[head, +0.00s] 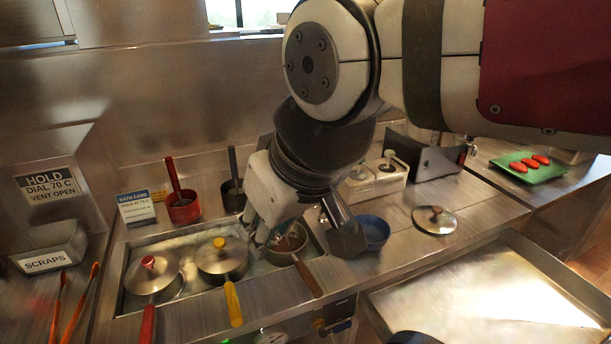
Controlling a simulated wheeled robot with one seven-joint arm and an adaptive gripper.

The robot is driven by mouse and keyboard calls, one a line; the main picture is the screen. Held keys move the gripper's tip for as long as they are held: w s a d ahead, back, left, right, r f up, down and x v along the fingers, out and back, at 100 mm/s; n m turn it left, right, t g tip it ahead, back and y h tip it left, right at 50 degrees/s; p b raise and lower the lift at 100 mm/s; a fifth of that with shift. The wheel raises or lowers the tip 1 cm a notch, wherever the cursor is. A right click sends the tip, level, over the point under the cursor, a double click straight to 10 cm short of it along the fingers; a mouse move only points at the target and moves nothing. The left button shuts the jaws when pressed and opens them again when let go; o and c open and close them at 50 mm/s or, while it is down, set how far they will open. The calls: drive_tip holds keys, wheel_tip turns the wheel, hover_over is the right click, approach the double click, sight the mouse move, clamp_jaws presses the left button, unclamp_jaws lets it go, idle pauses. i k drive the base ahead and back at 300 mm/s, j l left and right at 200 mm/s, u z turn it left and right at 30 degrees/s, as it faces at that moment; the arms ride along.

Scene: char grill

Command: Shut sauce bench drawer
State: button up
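The sauce bench (185,325) is a steel counter with a sunken bath of pans. No drawer can be made out with certainty on its front, which is mostly out of frame below. A large shallow steel tray-like box (480,290) with a raised rim sits low at the lower right, beside the bench; I cannot tell whether it is the drawer pulled out. My gripper (303,240) points down over the right end of the bath, its fingers apart. An uncovered small pan (289,242) with a brown handle shows between and below them; contact cannot be told.
Two lidded pans, with a red knob (148,264) and a yellow knob (219,246), fill the bath. A blue bowl (375,231) and loose lid (434,219) stand right of my gripper. Orange tongs (75,300) lie left. A green tray (530,168) holds red items.

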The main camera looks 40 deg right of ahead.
sight(502, 288)
drive_tip(key=k+z, duration=0.2)
drive_tip(key=k, duration=0.4)
drive_tip(key=k+l+z, duration=0.15)
drive_tip(key=k, duration=0.45)
drive_tip(key=z, duration=1.65)
drive_tip(key=k+u, duration=0.1)
drive_tip(key=u, duration=0.25)
drive_tip(key=k+l+u, duration=0.1)
drive_tip(key=u, duration=0.25)
